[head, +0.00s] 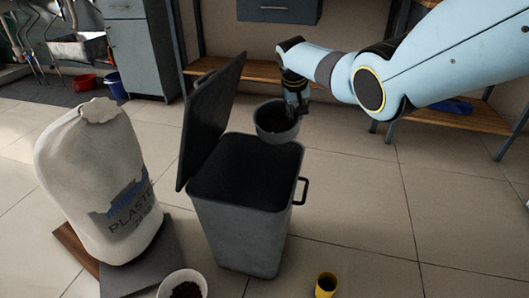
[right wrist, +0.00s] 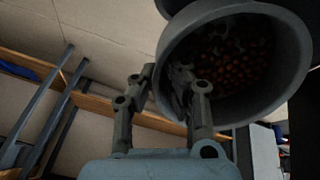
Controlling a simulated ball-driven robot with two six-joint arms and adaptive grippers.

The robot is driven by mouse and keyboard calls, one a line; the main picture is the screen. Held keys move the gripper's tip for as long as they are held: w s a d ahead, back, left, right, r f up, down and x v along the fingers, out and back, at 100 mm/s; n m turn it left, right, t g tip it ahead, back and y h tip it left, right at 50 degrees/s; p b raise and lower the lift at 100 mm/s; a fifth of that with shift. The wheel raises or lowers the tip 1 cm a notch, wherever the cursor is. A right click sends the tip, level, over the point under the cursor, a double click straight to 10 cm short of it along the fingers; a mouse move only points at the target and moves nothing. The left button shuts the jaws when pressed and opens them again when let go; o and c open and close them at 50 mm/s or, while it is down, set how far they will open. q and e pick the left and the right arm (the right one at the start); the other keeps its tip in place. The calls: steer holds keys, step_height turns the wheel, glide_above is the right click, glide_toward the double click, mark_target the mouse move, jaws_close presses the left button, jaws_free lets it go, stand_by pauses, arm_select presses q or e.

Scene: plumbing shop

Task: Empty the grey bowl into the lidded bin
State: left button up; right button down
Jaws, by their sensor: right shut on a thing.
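The grey bowl (head: 277,128) is held up by my right gripper (head: 294,112), just above the back right part of the lidded bin's opening. My right gripper (right wrist: 166,88) is shut on the bowl's rim. In the right wrist view the grey bowl (right wrist: 166,62) shows small orange-brown pieces (right wrist: 228,62) inside it. The lidded bin (head: 240,238) is dark grey and stands on the floor with its lid (head: 208,120) swung up at the left. Its dark inside shows no clear contents. My left gripper is not in view.
A white sack (head: 95,180) stands on a low board left of the bin. A white bowl (head: 182,283) with dark contents and a yellow cup (head: 326,286) are in front. The bin has a side handle (head: 302,190). Wooden-shelved racks stand behind. The floor at the right is clear.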

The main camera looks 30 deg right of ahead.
mark_target(292, 128)
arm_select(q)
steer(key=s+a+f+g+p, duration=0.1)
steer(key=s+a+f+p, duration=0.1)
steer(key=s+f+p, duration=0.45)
arm_select(e)
steer(key=s+a+r+t+h+b, duration=0.2)
steer(key=a+b, duration=0.1)
steer(key=shift+s+a+h, duration=0.15)
steer(key=shift+s+h, duration=0.15)
steer(key=shift+s, duration=0.05)
steer(key=shift+s+a+r+t+h, duration=0.25)
steer(key=shift+s+a+t+h, duration=0.05)
steer(key=shift+h, duration=0.1)
steer(key=shift+s+a+r+t+h+b, duration=0.15)
steer(key=shift+a+r+t+h+b, duration=0.15)
steer(key=shift+h+b, duration=0.1)
steer(key=shift+r, duration=0.15)
steer(key=shift+s+a+r+t+h+b, duration=0.3)
steer(key=shift+r+t+h+b, duration=0.15)
steer(key=shift+b, duration=0.25)
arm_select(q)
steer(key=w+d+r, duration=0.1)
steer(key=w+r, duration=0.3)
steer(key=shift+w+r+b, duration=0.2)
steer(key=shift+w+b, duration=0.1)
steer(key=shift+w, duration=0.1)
arm_select(e)
steer(key=shift+a+h, duration=0.1)
steer(key=shift+h, duration=0.15)
